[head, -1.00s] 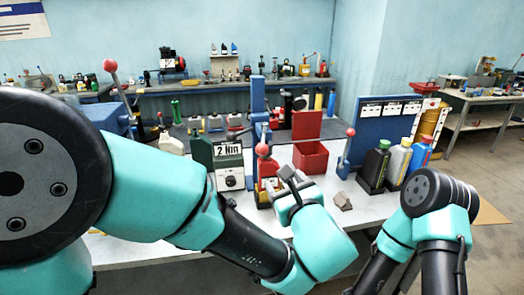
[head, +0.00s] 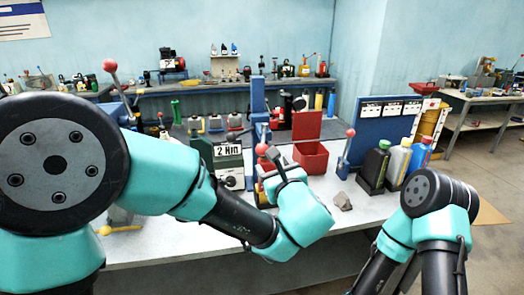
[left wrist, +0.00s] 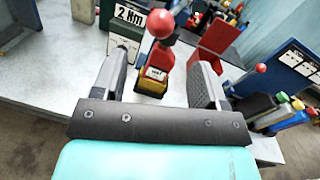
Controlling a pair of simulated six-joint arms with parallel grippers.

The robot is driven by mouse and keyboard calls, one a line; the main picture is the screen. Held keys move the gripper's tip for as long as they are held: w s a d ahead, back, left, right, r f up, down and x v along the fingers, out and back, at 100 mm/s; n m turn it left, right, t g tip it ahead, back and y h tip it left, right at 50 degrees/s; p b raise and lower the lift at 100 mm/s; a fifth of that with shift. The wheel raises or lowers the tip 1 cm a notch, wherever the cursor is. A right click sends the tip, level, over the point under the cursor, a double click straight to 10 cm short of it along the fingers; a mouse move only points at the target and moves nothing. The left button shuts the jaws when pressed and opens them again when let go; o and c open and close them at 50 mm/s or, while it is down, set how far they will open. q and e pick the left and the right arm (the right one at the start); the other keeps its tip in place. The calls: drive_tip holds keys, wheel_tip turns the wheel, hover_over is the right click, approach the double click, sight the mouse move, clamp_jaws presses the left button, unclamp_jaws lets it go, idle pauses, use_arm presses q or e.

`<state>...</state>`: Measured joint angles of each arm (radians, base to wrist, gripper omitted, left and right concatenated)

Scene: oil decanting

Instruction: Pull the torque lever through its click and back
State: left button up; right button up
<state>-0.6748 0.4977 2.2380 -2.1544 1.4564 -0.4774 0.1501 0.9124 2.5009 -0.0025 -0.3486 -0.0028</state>
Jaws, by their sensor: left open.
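A lever with a red ball knob (head: 262,149) stands on the bench next to a green box with a "2 Nm" sign (head: 228,150). In the left wrist view the red knob (left wrist: 160,24) stands above a red body with a yellow base (left wrist: 152,82), between and beyond my fingers. My left gripper (head: 280,163) is open, close in front of this lever; its two fingers (left wrist: 160,75) stand on either side with nothing held. In the head view my left wrist hides part of the lever's base. My right arm shows at the right, but its gripper is out of view.
A red open-lidded bin (head: 311,158) stands just right of the lever. Another red-knobbed lever (head: 350,132) stands by a blue panel (head: 382,125) with several bottles. A grey block (head: 342,201) lies on the bench front. A third red knob (head: 110,65) is at left.

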sight(263, 150)
use_arm(q)
drive_tip(key=x, duration=1)
drive_tip(key=shift+w, duration=0.1)
clamp_jaws()
idle(0.3)
drive_tip(key=shift+d, duration=0.1)
